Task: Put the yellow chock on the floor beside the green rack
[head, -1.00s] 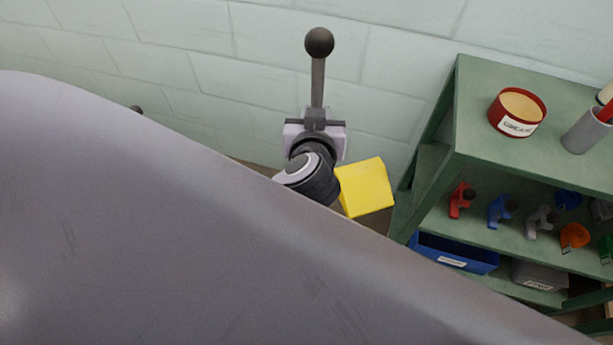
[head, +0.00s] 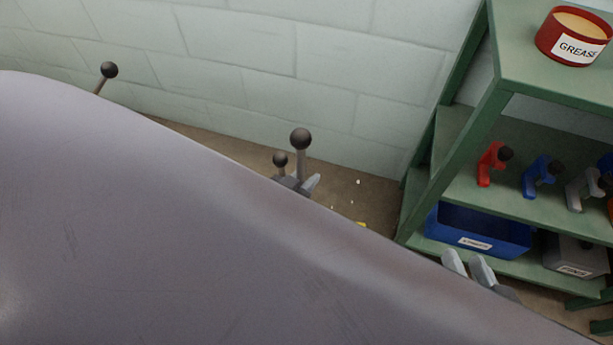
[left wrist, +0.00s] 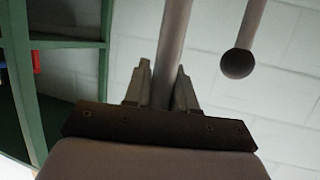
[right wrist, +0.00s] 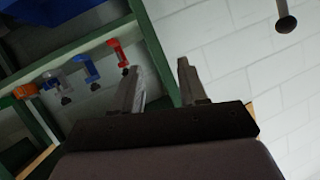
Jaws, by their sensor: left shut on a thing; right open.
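Only a small yellow sliver (head: 361,224), seemingly the yellow chock, shows in the head view low beside the wall, at the grey surface's edge. The rest is hidden. The green rack (head: 455,190) stands to its right. My left gripper (head: 300,184) is mostly hidden behind the grey edge, left of the sliver. In the left wrist view its fingers (left wrist: 164,72) are closed around a grey rod (left wrist: 172,40). My right gripper (head: 467,265) is open and empty in front of the rack's lower shelf. Its spread fingers (right wrist: 158,78) also show in the right wrist view.
A large grey curved surface (head: 180,230) blocks the foreground. Ball-topped levers (head: 301,140) stand behind it. The rack holds a grease tin (head: 575,37), coloured clamps (head: 490,165) and a blue bin (head: 478,235). Bare floor (head: 375,195) shows between wall and rack.

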